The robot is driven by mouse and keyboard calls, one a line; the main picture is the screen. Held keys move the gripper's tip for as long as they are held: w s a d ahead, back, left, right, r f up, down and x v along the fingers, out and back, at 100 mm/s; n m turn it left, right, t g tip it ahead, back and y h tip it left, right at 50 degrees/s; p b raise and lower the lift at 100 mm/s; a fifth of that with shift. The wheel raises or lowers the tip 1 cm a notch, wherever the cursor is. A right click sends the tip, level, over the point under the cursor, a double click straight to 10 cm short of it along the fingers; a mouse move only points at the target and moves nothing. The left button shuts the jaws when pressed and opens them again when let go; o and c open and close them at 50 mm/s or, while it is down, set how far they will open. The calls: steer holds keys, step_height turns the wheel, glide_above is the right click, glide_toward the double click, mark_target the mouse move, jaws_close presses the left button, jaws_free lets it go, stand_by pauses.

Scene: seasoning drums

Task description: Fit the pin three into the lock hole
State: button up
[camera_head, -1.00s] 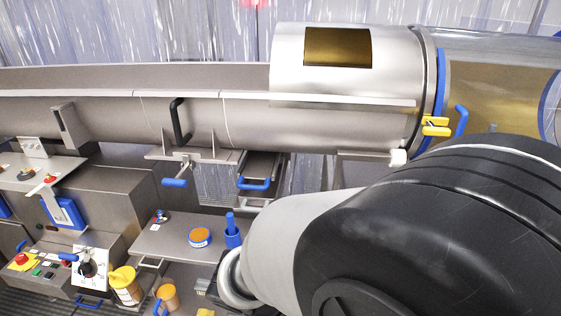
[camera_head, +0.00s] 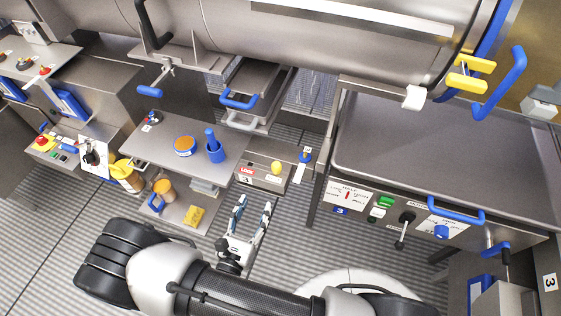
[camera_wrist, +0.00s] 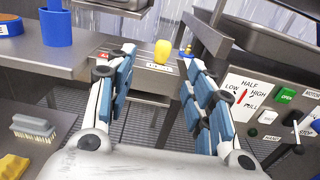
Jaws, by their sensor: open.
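A yellow knob (camera_head: 277,168), which may be the head of pin three, stands on a small grey box (camera_head: 262,180). The box has a red LOCK label and a 3 on it. The knob also shows in the wrist view (camera_wrist: 162,52), between and beyond my fingertips. My gripper (camera_head: 254,205) is open and empty, pointing at the box from the near side, apart from the knob. I cannot make out the lock hole.
A steel shelf (camera_head: 165,140) at left holds a blue cup with a handle (camera_head: 215,150) and an orange-topped tin (camera_head: 185,146). A tray table with a control panel (camera_head: 350,195) stands at right. The drum (camera_head: 330,50) overhangs above.

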mark_target(275, 169)
steer(key=b+x, duration=0.1)
steer(key=x, duration=1)
steer(key=shift+w+d+b, duration=0.1)
steer(key=shift+w+b, duration=0.05)
steer(key=shift+b, duration=0.2)
steer(key=w+d, duration=0.1)
steer(key=w, duration=0.1)
steer(key=w+d+f+b, duration=0.1)
steer(key=shift+w+d, duration=0.15)
steer(key=shift+w, duration=0.25)
steer(key=shift+w+d+r, duration=0.1)
steer(key=shift+w+r, duration=0.05)
steer(key=shift+w, duration=0.3)
steer(key=shift+c, duration=0.5)
jaws_close()
